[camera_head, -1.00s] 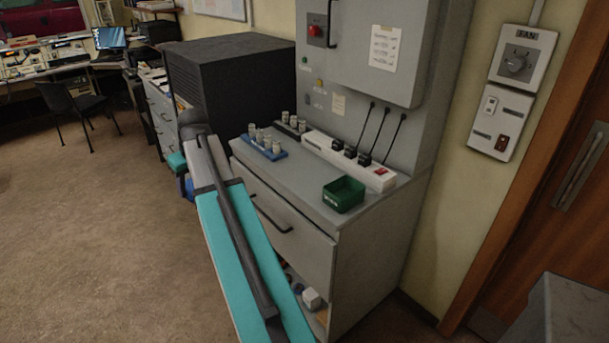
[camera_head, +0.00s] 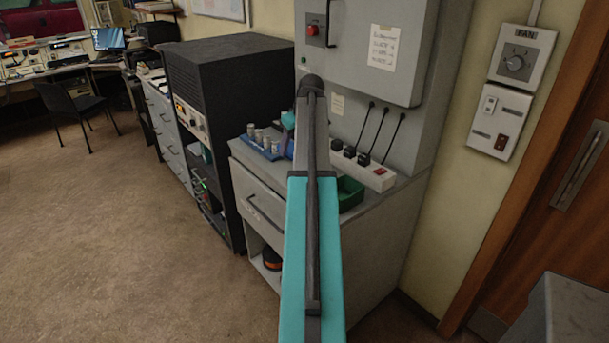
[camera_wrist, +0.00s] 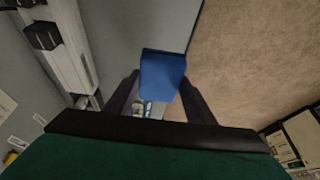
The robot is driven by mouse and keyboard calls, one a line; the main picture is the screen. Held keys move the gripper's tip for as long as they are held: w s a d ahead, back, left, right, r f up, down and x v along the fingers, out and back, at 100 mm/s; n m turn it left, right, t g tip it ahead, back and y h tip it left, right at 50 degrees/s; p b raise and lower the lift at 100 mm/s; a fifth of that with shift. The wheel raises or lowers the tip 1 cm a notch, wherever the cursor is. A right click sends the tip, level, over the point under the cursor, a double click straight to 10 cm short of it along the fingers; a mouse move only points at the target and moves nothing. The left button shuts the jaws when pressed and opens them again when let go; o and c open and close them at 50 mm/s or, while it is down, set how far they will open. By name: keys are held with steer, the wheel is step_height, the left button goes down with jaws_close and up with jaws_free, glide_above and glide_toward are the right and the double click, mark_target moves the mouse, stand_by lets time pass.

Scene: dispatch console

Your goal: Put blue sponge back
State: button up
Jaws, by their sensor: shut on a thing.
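The blue sponge (camera_wrist: 163,76) is between the two dark fingers of my gripper (camera_wrist: 160,95) in the wrist view. My gripper is shut on it and holds it above the grey counter, near the counter's edge with the floor.
On the grey counter stand a blue holder with several pale cylinders (camera_head: 262,142), a white power strip (camera_head: 372,175) with plugs and cables, and a green bin (camera_head: 350,193) partly behind my arm. A tall dark rack (camera_head: 222,75) stands at left. A cabinet (camera_head: 365,50) hangs above.

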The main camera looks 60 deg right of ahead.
steer(key=s+d, duration=0.2)
steer(key=d, duration=0.1)
steer(key=shift+s+r, duration=0.2)
steer(key=shift+s, duration=0.2)
steer(key=shift+f, duration=0.1)
steer(key=shift+f+p, duration=0.8)
steer(key=shift+f, duration=2.25)
steer(key=shift+f+p, duration=0.55)
steer(key=shift+f, duration=1.3)
steer(key=shift+f, duration=0.2)
steer(key=o, duration=1)
